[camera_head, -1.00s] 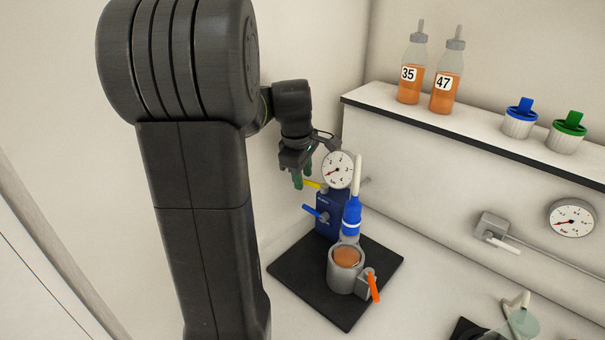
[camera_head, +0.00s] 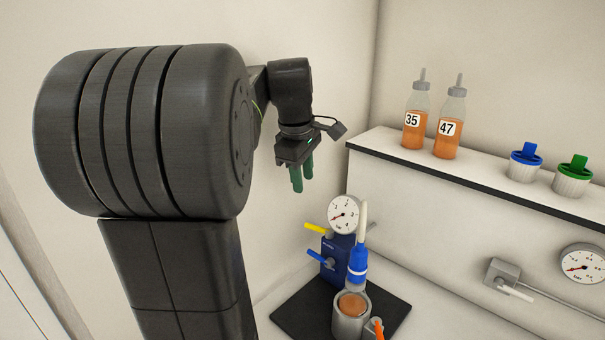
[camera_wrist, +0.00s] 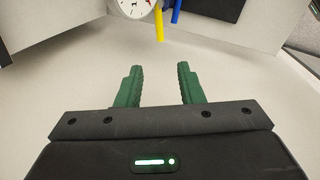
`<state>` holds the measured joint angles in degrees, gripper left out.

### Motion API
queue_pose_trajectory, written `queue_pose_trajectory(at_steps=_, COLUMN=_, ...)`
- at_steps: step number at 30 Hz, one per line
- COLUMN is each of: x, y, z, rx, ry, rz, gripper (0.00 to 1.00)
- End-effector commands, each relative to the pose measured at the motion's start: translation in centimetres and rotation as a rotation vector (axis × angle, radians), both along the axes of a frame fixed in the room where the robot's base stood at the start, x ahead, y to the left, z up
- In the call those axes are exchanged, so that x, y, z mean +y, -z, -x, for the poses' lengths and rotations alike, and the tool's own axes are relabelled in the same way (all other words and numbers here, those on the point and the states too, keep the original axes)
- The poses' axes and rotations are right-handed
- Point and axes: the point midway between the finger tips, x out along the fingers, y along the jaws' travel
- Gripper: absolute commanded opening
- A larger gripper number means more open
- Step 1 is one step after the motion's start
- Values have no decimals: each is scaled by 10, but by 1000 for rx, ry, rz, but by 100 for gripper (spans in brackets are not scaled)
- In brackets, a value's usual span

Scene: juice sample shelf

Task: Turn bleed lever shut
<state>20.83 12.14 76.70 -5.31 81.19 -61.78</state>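A blue block (camera_head: 336,265) carries a round pressure gauge (camera_head: 344,214), a yellow lever (camera_head: 317,228) and a blue lever (camera_head: 320,258), both pointing left. An orange lever (camera_head: 378,329) sits at the front of the metal cup (camera_head: 350,322), cut by the frame's bottom edge. No label shows which is the bleed lever. My gripper (camera_head: 302,178) is open, empty and above and left of the gauge, apart from the levers. In the wrist view, the green fingers (camera_wrist: 160,78) stand apart, with the yellow lever (camera_wrist: 159,24) and blue lever (camera_wrist: 176,10) beyond them.
The block and cup stand on a black mat (camera_head: 292,309). The shelf (camera_head: 450,171) at right holds two juice bottles and two capped jars. A wall gauge (camera_head: 584,263) hangs below.

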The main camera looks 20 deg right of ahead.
Motion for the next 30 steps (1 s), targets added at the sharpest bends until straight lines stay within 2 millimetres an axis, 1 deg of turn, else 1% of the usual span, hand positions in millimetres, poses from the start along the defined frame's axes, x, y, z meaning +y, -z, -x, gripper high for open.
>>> queue_pose_trajectory(at_steps=3, x=1, y=-4, z=1, rx=0, ry=0, rz=0, gripper=34)
queue_pose_trajectory(at_steps=9, x=1, y=-4, z=1, rx=0, ry=0, rz=0, gripper=34)
queue_pose_trajectory(at_steps=10, x=1, y=-4, z=1, rx=0, ry=0, rz=0, gripper=30)
queue_pose_trajectory(at_steps=14, x=2, y=-3, z=2, rx=3, ry=-29, rz=5, gripper=5)
queue_pose_trajectory(at_steps=15, x=3, y=-2, z=3, rx=7, ry=-58, rz=11, gripper=0)
queue_pose_trajectory(at_steps=16, x=4, y=-1, z=4, rx=10, ry=-86, rz=17, gripper=0)
queue_pose_trajectory(at_steps=20, x=10, y=3, z=9, rx=30, ry=-270, rz=52, gripper=0)
queue_pose_trajectory(at_steps=30, x=27, y=14, z=28, rx=115, ry=-866, rz=174, gripper=0)
